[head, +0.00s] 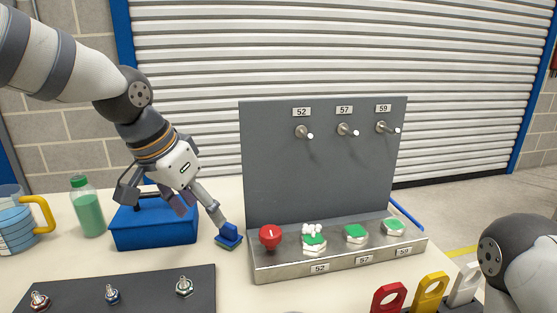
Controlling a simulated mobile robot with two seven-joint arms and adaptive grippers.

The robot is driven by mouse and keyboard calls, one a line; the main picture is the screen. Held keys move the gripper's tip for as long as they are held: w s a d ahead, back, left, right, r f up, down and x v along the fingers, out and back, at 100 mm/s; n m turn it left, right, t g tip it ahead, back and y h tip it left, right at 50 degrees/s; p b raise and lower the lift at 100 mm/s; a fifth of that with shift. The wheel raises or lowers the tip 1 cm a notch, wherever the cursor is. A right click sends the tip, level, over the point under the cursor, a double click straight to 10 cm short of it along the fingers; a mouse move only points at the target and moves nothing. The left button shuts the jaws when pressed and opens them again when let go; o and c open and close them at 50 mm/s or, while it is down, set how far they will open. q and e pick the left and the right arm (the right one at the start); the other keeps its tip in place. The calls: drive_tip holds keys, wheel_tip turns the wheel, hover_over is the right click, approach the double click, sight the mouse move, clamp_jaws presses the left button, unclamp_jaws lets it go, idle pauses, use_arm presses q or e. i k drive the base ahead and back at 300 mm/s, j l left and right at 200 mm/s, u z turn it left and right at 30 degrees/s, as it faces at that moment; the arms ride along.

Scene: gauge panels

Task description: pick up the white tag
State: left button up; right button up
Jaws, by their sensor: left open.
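The white tag (465,284) stands upright at the lower right, with a hole in its upper part. It is beside the yellow tag (429,292) and the red tag (388,298). Its lower end is hard to make out, close to my right arm in the picture. My left gripper (176,204) is open over the blue toolbox, far to the left of the white tag. My right arm shows at the right edge, but its gripper is out of the picture.
A grey panel (270,150) with several pegs and knobs stands mid-table. A dark switch board (140,300) lies in front.

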sight(462, 294)
drive_tip(key=k, duration=1.35)
